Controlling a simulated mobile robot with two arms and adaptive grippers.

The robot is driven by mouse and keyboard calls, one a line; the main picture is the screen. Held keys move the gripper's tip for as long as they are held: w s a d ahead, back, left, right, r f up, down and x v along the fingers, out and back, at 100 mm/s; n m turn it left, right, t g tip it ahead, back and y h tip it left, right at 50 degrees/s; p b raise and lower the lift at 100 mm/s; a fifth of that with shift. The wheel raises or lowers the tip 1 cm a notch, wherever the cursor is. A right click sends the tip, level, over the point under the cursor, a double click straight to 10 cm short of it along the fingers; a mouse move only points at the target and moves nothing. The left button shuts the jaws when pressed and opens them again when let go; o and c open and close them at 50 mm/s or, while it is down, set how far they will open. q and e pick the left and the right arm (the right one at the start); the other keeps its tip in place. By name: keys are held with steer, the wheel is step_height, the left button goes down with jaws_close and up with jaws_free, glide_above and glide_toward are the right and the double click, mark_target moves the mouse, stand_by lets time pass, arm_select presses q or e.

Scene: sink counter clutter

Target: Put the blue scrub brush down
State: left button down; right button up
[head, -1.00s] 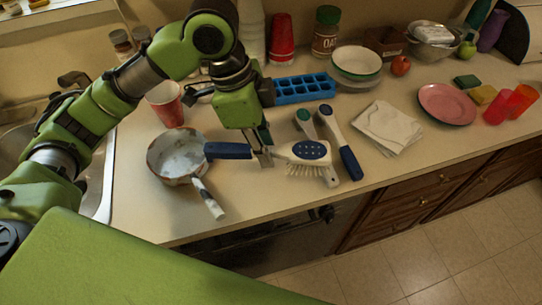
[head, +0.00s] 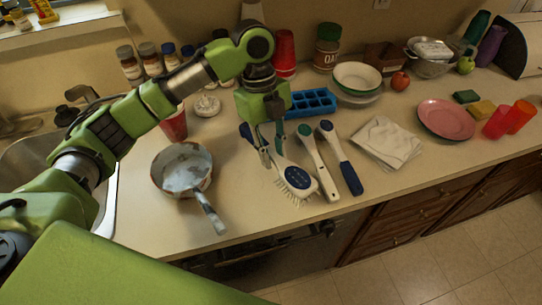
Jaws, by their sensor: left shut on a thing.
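The blue scrub brush has a white head with a blue oval pad (head: 296,180) and a blue handle (head: 246,132). It slants from upper left to lower right, bristles toward the counter. My left gripper (head: 267,160) points down and is shut on the brush's neck, partly hiding the handle. The brush head is low over the counter beside two other brushes; I cannot tell whether it touches the counter. My right gripper is not in view.
A green-and-white brush (head: 311,155) and a blue-handled brush (head: 343,162) lie just right. A pan (head: 181,170) stands left, its handle toward the front edge. A blue ice tray (head: 312,102) is behind. A folded cloth (head: 387,142) and pink plate (head: 446,119) are farther right.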

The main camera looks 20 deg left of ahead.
arm_select(q)
steer(key=w+f, duration=0.1)
steer(key=f, duration=0.1)
steer(key=w+a+f, duration=0.1)
steer(key=f, duration=0.1)
steer(key=shift+w+a+p, duration=0.1)
steer(key=shift+w+p, duration=0.25)
steer(key=shift+w, duration=0.05)
step_height(320, 180, down, 3)
steer(key=shift+w+a+r+p, duration=0.1)
steer(key=shift+w+p, duration=0.05)
steer(key=shift+p, duration=0.65)
steer(key=shift+f, duration=0.35)
steer(key=c, duration=1.8)
jaws_free()
steer(key=shift+f, duration=0.1)
